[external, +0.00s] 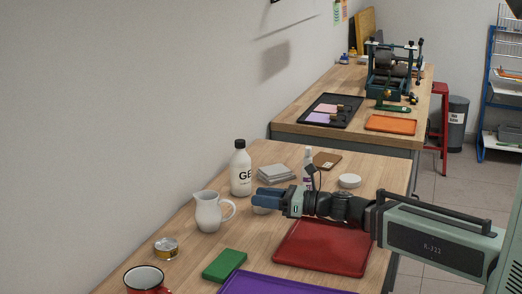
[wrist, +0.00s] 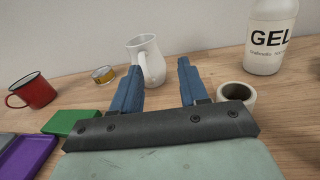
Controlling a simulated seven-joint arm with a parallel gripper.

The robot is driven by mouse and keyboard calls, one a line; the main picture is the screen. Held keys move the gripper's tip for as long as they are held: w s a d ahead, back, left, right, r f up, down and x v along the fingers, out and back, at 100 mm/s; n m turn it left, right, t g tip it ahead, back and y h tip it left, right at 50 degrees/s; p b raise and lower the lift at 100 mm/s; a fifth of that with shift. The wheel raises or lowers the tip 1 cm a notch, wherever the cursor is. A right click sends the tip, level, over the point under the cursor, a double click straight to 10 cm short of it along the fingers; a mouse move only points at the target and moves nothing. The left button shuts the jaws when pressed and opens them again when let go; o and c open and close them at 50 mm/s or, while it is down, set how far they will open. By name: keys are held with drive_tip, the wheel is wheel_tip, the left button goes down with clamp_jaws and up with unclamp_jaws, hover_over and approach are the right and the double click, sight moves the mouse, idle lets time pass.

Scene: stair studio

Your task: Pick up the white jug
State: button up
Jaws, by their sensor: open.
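The white jug (external: 208,212) stands upright on the near wooden table, close to the wall, with its handle on the right in the external view. In the wrist view the white jug (wrist: 149,58) stands ahead of my gripper (wrist: 158,75), behind the left finger, which hides part of its lower side. My gripper (external: 262,199) also shows in the external view, to the right of the jug and apart from it. Its two blue fingers are spread with nothing between them.
A white GEL bottle (external: 241,168) stands behind the jug. A tin (external: 165,248), red mug (external: 146,279), green block (external: 224,265), purple tray (external: 275,284) and red tray (external: 322,247) are around. Bare wood lies just before the jug.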

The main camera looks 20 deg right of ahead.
sight(234, 205)
drive_tip(key=shift+s+a+f+n+g+y, duration=0.3)
drive_tip(key=shift+s+a+f+n+g, duration=0.4)
drive_tip(key=shift+s+a+f+n, duration=0.1)
drive_tip(key=shift+w+a+f, duration=0.1)
drive_tip(key=shift+a, duration=0.25)
drive_tip(key=shift+x, duration=3.4)
clamp_jaws()
